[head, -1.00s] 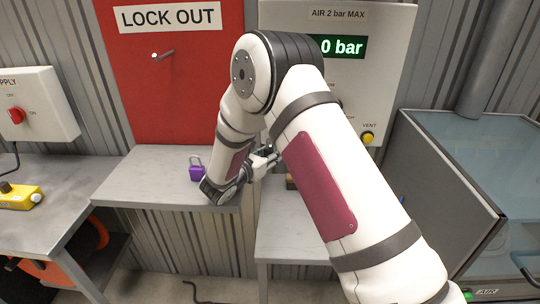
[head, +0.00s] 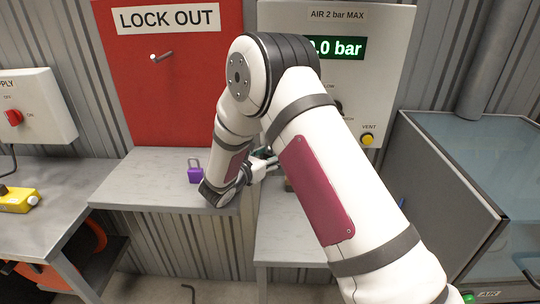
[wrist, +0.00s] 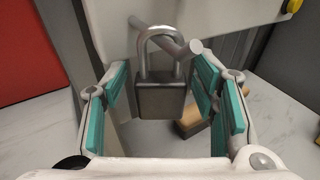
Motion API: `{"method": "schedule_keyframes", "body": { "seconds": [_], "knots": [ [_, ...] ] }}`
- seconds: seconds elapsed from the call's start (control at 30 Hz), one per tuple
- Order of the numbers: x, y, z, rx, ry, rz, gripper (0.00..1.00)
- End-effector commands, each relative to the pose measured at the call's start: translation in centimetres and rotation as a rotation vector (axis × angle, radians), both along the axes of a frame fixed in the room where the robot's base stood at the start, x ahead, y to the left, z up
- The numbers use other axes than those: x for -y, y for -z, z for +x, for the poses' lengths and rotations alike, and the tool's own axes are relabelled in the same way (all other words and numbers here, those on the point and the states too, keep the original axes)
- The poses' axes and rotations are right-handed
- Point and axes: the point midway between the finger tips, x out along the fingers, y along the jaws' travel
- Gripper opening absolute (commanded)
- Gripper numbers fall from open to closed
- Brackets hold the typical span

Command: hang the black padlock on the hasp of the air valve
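The black padlock (wrist: 161,100) is upright in the wrist view, with its grey shackle (wrist: 143,55) up. The shackle appears looped over a grey round-ended rod (wrist: 195,46) in front of the air panel; I take the rod for the hasp. My gripper (wrist: 170,98) is open, its teal pads on either side of the padlock with a gap at each side. My arm hides the padlock, the rod and most of the valve there.
A grey cabinet (head: 440,190) stands at right.

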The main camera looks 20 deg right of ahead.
Motion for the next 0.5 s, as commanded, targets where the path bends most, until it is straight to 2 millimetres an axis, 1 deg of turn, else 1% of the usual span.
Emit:
{"method": "schedule_keyframes", "body": {
  "seconds": [0.3, 0.43, 0.5],
  "knots": [
    [-0.2, 0.0, -0.1, -0.001, -0.001, 0.001, 0.57],
    [-1.0, -0.2, -0.8, -0.001, -0.003, 0.0, 0.57],
    [-1.9, -0.4, -1.5, 0.0, -0.004, 0.0, 0.57]
  ]
}}
